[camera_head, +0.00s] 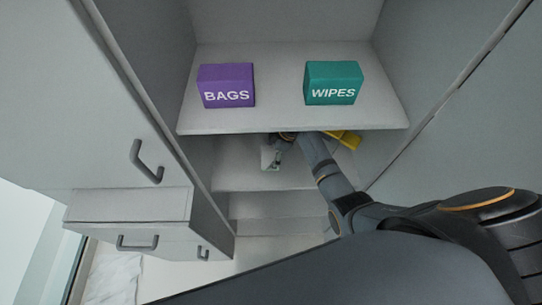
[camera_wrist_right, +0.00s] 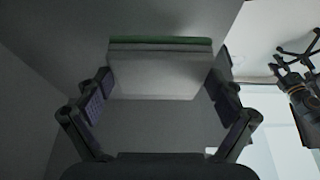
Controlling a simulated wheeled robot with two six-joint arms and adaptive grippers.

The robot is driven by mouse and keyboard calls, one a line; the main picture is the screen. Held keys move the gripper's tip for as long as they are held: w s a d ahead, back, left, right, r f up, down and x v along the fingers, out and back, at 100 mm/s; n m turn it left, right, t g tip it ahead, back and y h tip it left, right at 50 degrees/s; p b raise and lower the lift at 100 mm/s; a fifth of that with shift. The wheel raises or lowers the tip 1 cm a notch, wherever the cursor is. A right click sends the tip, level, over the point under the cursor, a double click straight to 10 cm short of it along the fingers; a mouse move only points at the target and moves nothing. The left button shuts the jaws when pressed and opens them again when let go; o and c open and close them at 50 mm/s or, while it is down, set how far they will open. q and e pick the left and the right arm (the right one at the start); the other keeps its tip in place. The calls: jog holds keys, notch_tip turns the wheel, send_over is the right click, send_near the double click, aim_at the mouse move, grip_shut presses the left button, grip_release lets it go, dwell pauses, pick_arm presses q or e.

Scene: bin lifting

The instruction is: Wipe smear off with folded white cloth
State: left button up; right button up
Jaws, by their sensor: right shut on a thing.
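My right gripper (camera_wrist_right: 160,105) is shut on the folded white cloth (camera_wrist_right: 155,80), which has a green edge and sits between the two fingers. In the head view my right arm reaches under the upper shelf, and the gripper (camera_head: 284,138) is partly hidden by the shelf's front edge. The cloth (camera_head: 268,158) shows small, pale and green just below it, over the lower shelf (camera_head: 235,178). I cannot make out a smear. Dark jointed parts at the right of the wrist view look like my left arm and gripper, too unclear to read; the head view does not show them.
A purple BAGS box (camera_head: 226,86) and a teal WIPES box (camera_head: 333,83) stand on the upper shelf (camera_head: 285,118). A yellow thing (camera_head: 347,139) lies partly hidden under that shelf, right of my arm. Cabinet walls close in both sides; a drawer unit (camera_head: 130,205) stands at left.

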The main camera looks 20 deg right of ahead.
jog(key=shift+r, duration=0.1)
jog(key=shift+w+r, duration=0.1)
jog(key=shift+r, duration=0.05)
jog(key=shift+r, duration=1.45)
jog(key=shift+w+r, duration=0.1)
